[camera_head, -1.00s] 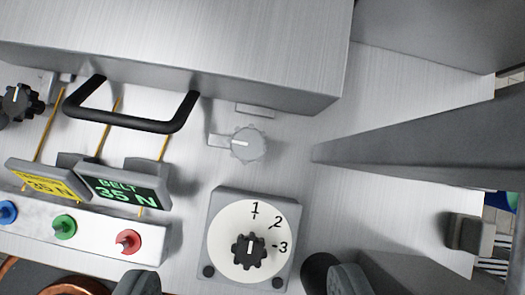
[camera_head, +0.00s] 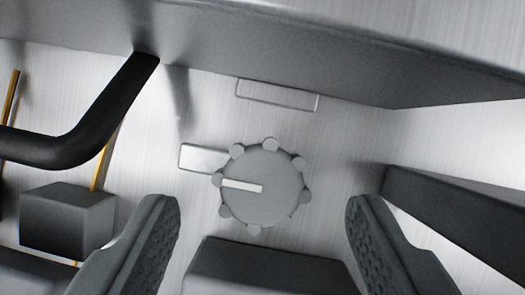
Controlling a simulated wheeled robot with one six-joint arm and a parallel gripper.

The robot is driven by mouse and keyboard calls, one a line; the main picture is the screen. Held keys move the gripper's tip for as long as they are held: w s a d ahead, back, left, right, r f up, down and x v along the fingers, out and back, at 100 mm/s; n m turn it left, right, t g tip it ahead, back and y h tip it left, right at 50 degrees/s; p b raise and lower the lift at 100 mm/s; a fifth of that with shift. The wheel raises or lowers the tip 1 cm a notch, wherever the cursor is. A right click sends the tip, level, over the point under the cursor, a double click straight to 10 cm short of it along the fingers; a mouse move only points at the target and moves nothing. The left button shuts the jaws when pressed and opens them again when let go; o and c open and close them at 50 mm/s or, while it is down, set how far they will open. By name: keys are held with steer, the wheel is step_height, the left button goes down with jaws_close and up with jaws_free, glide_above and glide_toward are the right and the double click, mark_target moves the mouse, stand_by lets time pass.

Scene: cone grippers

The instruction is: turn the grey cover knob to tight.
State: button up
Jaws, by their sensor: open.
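The grey cover knob (camera_head: 268,198) is a round, lobed knob on the brushed metal panel, near the middle of the view. A white pointer line on it points left, towards a small pale plate (camera_head: 203,158) beside its left edge. A second small plate (camera_head: 277,95) sits above the knob. Neither plate shows readable writing. My gripper (camera_head: 262,215) is open and empty, with one dark ridged finger to the lower left of the knob and one to the lower right. Both fingers look apart from it.
A black bar handle (camera_head: 75,135) is at the upper left. A large metal housing (camera_head: 300,50) overhangs along the top. A dark grey box (camera_head: 265,268) lies just below the knob, and a dark beam (camera_head: 450,220) is at the right. A grey block (camera_head: 68,215) is at the left.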

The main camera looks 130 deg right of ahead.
mark_target(262, 184)
steer(key=shift+x, duration=1.05)
steer(key=c, duration=1)
